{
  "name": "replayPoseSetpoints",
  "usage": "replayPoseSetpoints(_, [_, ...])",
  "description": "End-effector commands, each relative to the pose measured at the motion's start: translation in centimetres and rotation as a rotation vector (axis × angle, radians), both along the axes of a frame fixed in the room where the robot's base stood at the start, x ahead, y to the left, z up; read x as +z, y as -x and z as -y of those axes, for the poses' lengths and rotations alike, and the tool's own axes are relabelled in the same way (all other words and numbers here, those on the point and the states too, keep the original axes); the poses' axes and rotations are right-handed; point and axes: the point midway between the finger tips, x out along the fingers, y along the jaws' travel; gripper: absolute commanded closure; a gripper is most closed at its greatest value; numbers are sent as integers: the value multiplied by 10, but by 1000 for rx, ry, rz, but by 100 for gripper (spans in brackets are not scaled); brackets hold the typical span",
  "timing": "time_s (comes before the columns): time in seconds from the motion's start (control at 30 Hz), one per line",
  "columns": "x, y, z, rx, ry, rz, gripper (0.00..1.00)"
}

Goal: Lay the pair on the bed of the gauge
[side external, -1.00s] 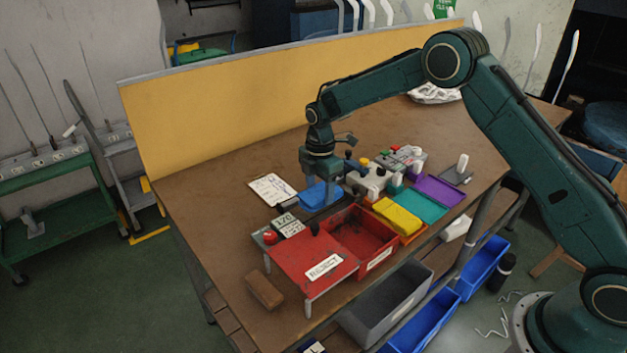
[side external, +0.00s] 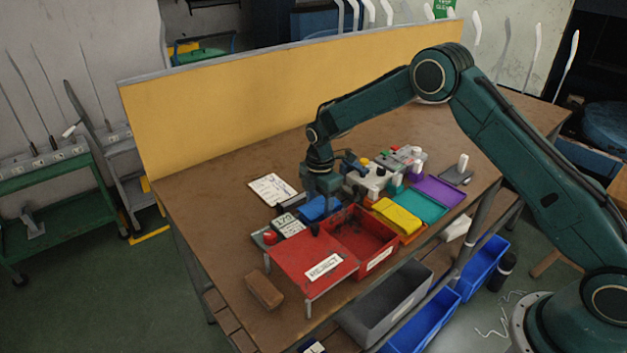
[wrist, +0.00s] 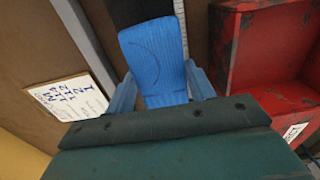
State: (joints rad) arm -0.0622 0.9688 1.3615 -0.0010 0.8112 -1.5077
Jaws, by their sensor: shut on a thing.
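The blue pair (side external: 318,209) is a flat, folded blue piece, low over the bench beside the red tray. My gripper (side external: 322,197) points down and is shut on it. In the wrist view the blue pair (wrist: 155,60) lies between my two fingers (wrist: 160,92), its far end pointing up the picture. A dark surface (wrist: 138,10) and a narrow strip with scale marks (wrist: 181,14) show just past that end and look like parts of the gauge. My gripper and the pair hide most of the bed. I cannot tell whether the pair touches it.
A red tray (side external: 342,231) with a red raised table (side external: 300,262) stands close to my gripper. A yellow folded piece (side external: 398,215), a teal tray (side external: 424,205) and a purple tray (side external: 440,189) are to the right. A clipboard (side external: 271,189) lies left. A brown block (side external: 264,291) is in front.

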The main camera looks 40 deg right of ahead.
Motion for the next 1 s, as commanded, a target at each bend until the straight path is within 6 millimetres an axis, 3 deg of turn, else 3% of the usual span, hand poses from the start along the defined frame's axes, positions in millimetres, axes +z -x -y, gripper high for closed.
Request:
replayPoseSetpoints(0.13, [-3,0,0,0,0,0,69])
replayPoseSetpoints(0.17, [-3,0,0,0,0,0,42])
replayPoseSetpoints(0.27, [-2,0,0,0,0,0,24])
replayPoseSetpoints(0.67, [0,0,0,0,0,1,24])
replayPoseSetpoints(1.0, [33,-1,0,0,0,3,24])
